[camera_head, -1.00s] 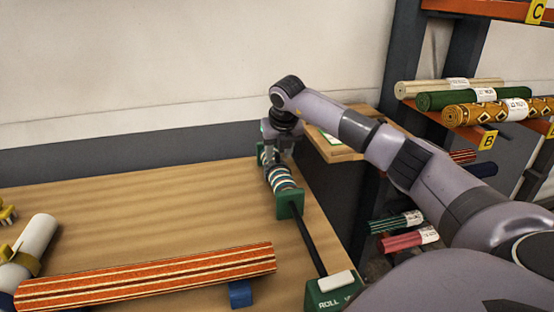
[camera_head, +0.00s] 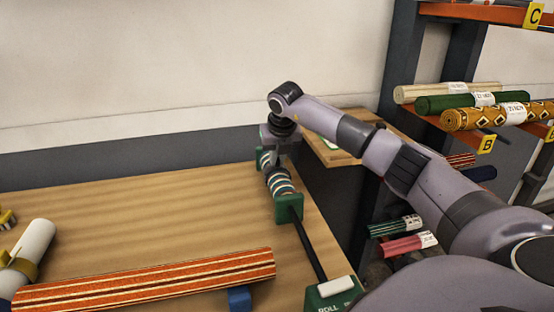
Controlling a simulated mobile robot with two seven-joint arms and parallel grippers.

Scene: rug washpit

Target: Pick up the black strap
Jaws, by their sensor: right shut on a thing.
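Several ring-shaped straps (camera_head: 278,181), banded in blue, white and dark tones, sit around a rod between green end blocks on the right part of the wooden bench. My right gripper (camera_head: 274,157) points down at the far end of this row, close to the far green block. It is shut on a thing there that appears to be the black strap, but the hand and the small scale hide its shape. My left gripper is not in view.
The bench (camera_head: 150,215) is clear in the middle. A red striped roll (camera_head: 150,280) lies at the front on a blue support (camera_head: 239,299). A white roll (camera_head: 30,250) lies at the left. A shelf rack (camera_head: 440,125) with rolls stands right.

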